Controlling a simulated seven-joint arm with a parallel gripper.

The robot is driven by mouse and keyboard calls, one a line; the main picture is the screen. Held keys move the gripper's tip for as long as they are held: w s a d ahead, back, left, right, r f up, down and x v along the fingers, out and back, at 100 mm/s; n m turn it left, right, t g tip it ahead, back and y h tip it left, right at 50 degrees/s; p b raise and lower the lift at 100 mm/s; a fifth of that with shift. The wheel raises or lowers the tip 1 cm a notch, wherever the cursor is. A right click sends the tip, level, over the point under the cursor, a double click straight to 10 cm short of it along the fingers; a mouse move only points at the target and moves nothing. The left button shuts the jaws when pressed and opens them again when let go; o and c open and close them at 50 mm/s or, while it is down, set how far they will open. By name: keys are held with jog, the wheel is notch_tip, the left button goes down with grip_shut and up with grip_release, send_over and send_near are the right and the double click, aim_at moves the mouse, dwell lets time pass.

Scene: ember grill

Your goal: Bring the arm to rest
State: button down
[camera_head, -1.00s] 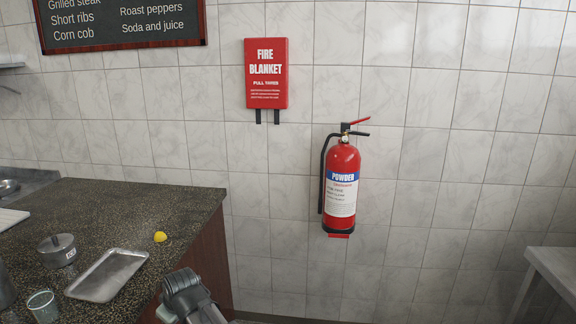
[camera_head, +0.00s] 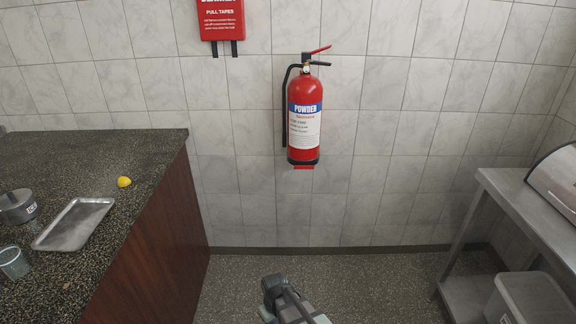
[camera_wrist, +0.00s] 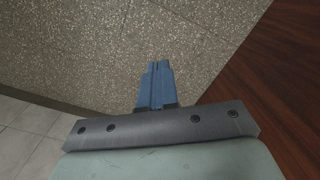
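My gripper (camera_wrist: 158,66) shows in the wrist view. Its two blue fingers are together with only a thin seam between them, and nothing is held. Speckled floor lies beyond the fingertips, and they touch nothing that I can see. In the head view part of my arm shows at the bottom middle, over the floor and right of the counter; the fingertips cannot be made out there.
A dark counter (camera_head: 120,150) with wood side stands left, holding a metal tray (camera_head: 75,224), a lemon (camera_head: 124,182), a pot (camera_head: 17,206) and a glass (camera_head: 14,262). A fire extinguisher (camera_head: 304,118) hangs on the wall. A steel table (camera_head: 520,205) stands right. The floor (camera_head: 370,285) between is clear.

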jog(key=s+d+f+m+g, duration=0.2)
jog(key=s+d+f, duration=0.2)
jog(key=s+d, duration=0.3)
jog(key=s+d+f+m+g, duration=0.2)
jog(key=s+d+f, duration=0.2)
jog(key=s+d, duration=0.3)
jog(key=s+d+f+m+g, duration=0.2)
jog(key=s+d+f, duration=0.3)
jog(key=s, duration=0.8)
jog(key=shift+s+d+m, duration=0.15)
jog(key=shift+d+m, duration=0.25)
jog(key=shift+d, duration=0.7)
jog(key=shift+f, duration=0.1)
